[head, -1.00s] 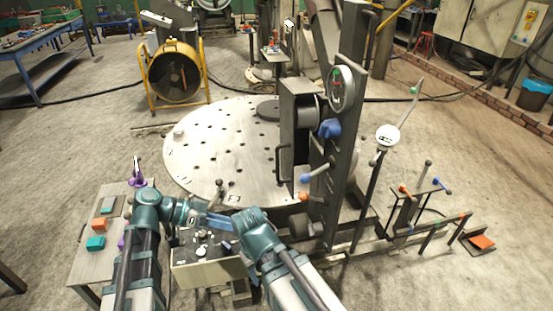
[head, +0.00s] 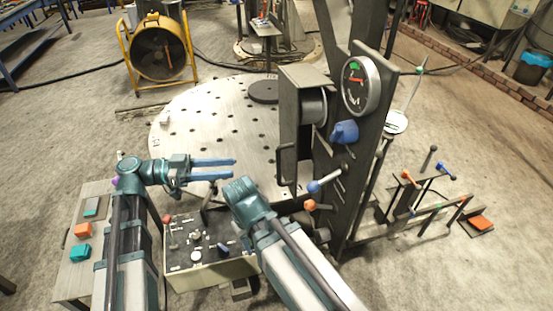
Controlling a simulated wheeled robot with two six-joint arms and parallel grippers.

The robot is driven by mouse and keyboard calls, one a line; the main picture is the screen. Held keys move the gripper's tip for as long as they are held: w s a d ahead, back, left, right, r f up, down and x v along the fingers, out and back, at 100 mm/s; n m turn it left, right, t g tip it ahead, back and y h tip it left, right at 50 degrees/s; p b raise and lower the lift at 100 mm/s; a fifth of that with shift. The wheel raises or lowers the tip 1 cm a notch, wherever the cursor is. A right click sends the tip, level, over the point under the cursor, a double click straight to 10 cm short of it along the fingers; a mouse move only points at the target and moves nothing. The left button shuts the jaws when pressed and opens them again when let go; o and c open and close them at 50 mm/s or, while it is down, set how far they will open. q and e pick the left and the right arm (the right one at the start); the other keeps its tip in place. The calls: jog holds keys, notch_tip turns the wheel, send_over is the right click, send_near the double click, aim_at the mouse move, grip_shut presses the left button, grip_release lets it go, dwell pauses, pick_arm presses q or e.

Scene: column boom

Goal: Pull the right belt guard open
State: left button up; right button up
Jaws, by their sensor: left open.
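A dark grey upright plate with a box-like top (head: 290,112), which looks like the belt guard, stands on the left side of the dark column. A bar handle (head: 281,166) is fixed low on its left edge. A dark roller shows beside the plate, under the top. I cannot tell how far the guard is open. My left gripper (head: 234,168) is open and empty, its blue fingers pointing right toward the handle, with a clear gap between. My right arm's wrist (head: 246,198) is below and left of the handle; its fingers are hidden.
The column carries a gauge (head: 360,86), a blue knob (head: 344,132) and levers with blue and orange ends. A control box (head: 212,272) with knobs lies below my left gripper. A round perforated table (head: 205,125) is behind it. A side table (head: 72,282) holds small blocks.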

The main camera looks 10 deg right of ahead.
aim_at(279, 165)
pick_arm(q)
jog(key=d, duration=0.4)
jog(key=s+d, duration=0.1)
jog(key=d, duration=0.4)
jog(key=s+d, duration=0.1)
jog(key=d, duration=0.3)
jog(key=shift+s+d, duration=0.15)
jog(key=shift+d, duration=0.2)
jog(key=shift+c, duration=0.3)
grip_shut()
dwell(0.6)
